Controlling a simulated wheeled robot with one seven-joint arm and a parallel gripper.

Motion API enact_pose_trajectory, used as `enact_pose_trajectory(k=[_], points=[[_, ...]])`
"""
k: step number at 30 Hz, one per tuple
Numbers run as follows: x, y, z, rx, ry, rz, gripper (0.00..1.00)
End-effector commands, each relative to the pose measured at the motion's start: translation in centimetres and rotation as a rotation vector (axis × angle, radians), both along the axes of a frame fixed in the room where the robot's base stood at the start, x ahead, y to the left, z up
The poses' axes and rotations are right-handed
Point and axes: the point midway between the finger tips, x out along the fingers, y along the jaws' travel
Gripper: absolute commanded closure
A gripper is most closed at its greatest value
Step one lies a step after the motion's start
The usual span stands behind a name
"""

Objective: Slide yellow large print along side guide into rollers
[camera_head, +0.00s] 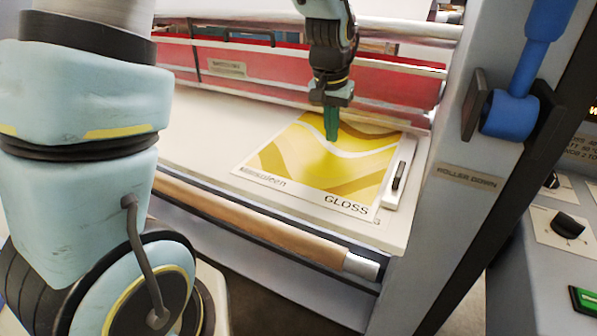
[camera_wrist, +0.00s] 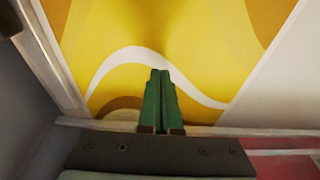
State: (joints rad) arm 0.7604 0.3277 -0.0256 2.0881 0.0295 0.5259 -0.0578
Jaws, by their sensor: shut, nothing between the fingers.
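The yellow large print (camera_head: 318,165) lies flat on the laminator's feed table, with wavy yellow, white and ochre bands and the word GLOSS at its front edge. It fills much of the wrist view (camera_wrist: 190,45). The side guide (camera_head: 400,172) is a pale strip with a dark handle along the print's right side; the print lies close beside it. My gripper (camera_head: 331,138) points down over the print's far part, its green fingers shut together with nothing between them. The fingers (camera_wrist: 160,75) also show in the wrist view. I cannot tell whether the tips touch the print.
The rollers (camera_head: 300,85) run across behind the print, with a red band below the silver bar. The feed table (camera_head: 200,130) is bare to the left. A grey side frame with a ROLLER DOWN label (camera_head: 468,177) and a blue lever (camera_head: 511,113) stands at right.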

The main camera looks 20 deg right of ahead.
Motion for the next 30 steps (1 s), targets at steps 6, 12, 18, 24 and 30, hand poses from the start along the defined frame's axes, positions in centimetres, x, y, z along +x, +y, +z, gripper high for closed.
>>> enact_pose_trajectory(k=[6, 12, 18, 24, 30], points=[[0.0, 0.0, 0.0, 0.000, 0.000, 0.000, 1.00], [0.0, 0.0, -0.4, 0.001, 0.001, 0.000, 1.00], [0.0, 0.0, -1.0, 0.001, 0.001, 0.000, 1.00], [0.0, 0.0, -1.6, 0.001, 0.001, 0.000, 1.00], [0.0, 0.0, -1.5, 0.001, 0.001, 0.000, 1.00]])
